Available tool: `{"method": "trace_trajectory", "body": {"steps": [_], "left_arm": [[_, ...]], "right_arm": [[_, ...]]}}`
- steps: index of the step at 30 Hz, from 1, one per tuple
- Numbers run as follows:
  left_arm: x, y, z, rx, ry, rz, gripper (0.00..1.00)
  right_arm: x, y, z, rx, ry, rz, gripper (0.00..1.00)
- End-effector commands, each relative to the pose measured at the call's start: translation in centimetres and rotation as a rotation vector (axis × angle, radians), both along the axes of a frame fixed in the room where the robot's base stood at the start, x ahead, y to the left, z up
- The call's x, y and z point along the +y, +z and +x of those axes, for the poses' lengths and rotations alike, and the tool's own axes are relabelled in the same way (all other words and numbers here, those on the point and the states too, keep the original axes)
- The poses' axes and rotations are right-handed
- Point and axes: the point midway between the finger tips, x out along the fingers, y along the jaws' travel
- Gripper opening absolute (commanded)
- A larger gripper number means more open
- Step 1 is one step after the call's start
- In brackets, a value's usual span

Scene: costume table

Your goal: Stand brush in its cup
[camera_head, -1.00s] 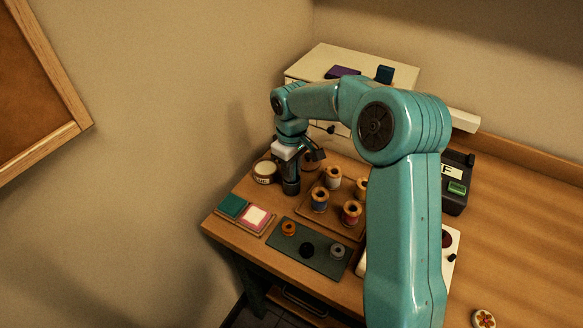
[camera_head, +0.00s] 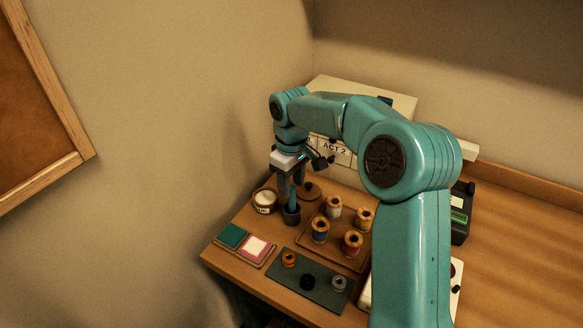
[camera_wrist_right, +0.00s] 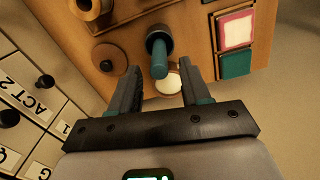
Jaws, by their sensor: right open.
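The dark cup (camera_head: 291,214) stands on the table near its left end. In the right wrist view the cup (camera_wrist_right: 164,32) holds the brush (camera_wrist_right: 159,62), whose teal handle sticks up towards the camera. My right gripper (camera_head: 291,190) is above the cup. In the wrist view its fingers (camera_wrist_right: 162,78) are spread on either side of the brush's line, with gaps to the handle. The brush's lower end is hidden inside the cup. My left gripper is not in view.
An open cream jar (camera_head: 264,201) and a brown lid (camera_head: 307,190) flank the cup. A tray (camera_head: 331,257) with several thread spools stands to the right. Colour pads (camera_head: 232,236) and a dark mat (camera_head: 311,283) lie in front. White drawers (camera_wrist_right: 30,95) stand behind.

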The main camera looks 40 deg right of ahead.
Motion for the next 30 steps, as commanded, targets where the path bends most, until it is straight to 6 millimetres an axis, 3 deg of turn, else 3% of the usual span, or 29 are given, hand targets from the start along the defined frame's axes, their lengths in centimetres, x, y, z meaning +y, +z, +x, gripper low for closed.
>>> {"method": "trace_trajectory", "body": {"steps": [3, 9, 30], "left_arm": [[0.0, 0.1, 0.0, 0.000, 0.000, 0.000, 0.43], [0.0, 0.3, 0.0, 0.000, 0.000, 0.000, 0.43], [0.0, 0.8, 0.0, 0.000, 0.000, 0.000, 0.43]], "right_arm": [[0.0, 2.8, 0.1, -0.003, 0.000, -0.002, 0.47], [0.0, 5.5, 0.0, -0.001, 0.000, -0.001, 0.47], [0.0, 6.6, 0.0, 0.001, 0.000, 0.000, 0.47]]}}
